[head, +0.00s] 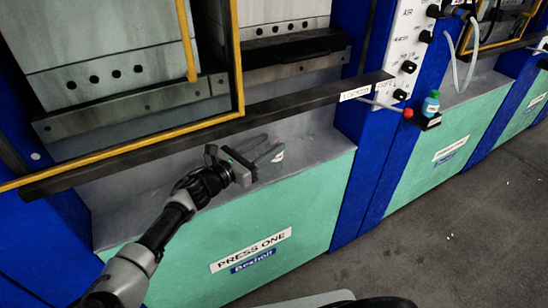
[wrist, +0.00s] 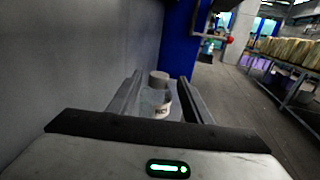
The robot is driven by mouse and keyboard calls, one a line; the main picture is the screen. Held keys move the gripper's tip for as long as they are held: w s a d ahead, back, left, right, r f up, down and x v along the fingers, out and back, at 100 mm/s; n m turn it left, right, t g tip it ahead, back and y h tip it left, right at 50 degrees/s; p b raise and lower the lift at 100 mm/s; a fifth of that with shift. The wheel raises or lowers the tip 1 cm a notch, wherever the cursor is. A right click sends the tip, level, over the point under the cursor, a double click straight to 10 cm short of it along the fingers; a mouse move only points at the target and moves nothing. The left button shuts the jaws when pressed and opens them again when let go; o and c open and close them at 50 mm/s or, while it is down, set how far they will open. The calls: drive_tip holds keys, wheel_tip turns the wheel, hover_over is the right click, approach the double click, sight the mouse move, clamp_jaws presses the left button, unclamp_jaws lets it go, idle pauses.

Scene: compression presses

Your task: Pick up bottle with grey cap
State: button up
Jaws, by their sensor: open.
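The bottle with the grey cap (wrist: 159,79) shows in the wrist view, with a clear body and a white label (wrist: 162,111). In the head view my gripper (head: 270,147) is open over the grey ledge of press one. There the bottle is mostly hidden by the gripper; a small pale label patch (head: 278,157) shows by the fingers.
The grey ledge (head: 318,150) lies behind the green panel (head: 300,215) marked PRESS ONE. A dark bar (head: 300,100) and yellow guard frame (head: 238,60) run above my arm. A teal bottle (head: 431,104) stands on a small shelf at the right, near a red knob (head: 408,114).

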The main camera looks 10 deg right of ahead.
sight(277, 138)
drive_tip(key=shift+b+x, duration=0.55)
drive_tip(key=shift+x, duration=2.9)
clamp_jaws()
